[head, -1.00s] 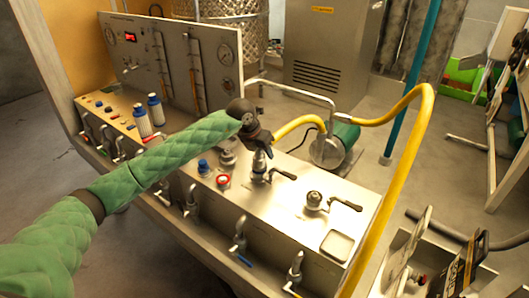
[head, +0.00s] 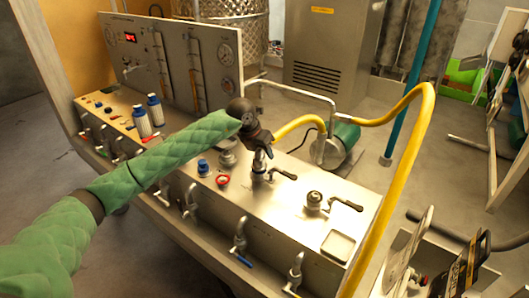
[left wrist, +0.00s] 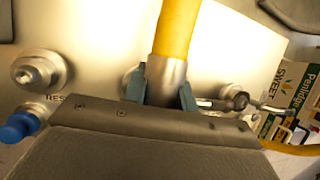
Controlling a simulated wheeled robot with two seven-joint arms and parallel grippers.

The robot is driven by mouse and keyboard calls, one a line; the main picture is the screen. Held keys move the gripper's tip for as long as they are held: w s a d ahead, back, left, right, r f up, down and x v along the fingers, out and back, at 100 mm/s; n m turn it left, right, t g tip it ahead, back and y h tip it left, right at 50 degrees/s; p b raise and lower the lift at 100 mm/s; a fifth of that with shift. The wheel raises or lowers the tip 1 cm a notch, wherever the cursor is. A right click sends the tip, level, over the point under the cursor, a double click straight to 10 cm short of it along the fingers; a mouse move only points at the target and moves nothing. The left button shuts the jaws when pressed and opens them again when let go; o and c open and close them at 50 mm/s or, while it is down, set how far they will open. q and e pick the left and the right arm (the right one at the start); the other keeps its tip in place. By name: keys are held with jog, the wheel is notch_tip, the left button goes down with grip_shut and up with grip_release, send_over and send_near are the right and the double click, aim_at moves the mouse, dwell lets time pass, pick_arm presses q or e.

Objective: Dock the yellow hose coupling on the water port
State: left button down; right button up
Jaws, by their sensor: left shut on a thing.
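My left gripper (head: 262,146) is shut on the hose coupling and stands over the metal deck in the head view. In the left wrist view the coupling (left wrist: 166,76) is a silver sleeve on the end of the yellow hose (left wrist: 177,28), held between two blue-grey fingers (left wrist: 160,92). In the head view the yellow hose (head: 425,120) loops from the gripper to the right and down. A silver port with a lever (head: 259,168) stands directly below the gripper. Whether the coupling is seated on it is hidden. The right gripper is out of view.
A second silver port with a lever (head: 314,200) stands to the right on the deck. A blue-capped fitting (head: 203,167) and a red-ringed one (head: 223,181) stand to the left. A gauge panel (head: 175,62) rises behind. A green pump (head: 343,140) sits beyond the deck.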

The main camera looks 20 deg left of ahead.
pick_arm(q)
jog(key=shift+f+b, duration=0.4)
jog(key=shift+f, duration=0.1)
jog(key=c, duration=1.4)
grip_release()
jog(key=shift+f, duration=0.1)
jog(key=p+v, duration=0.1)
jog(key=v, duration=1)
jog(key=shift+p, duration=0.35)
jog(key=shift+d, duration=0.1)
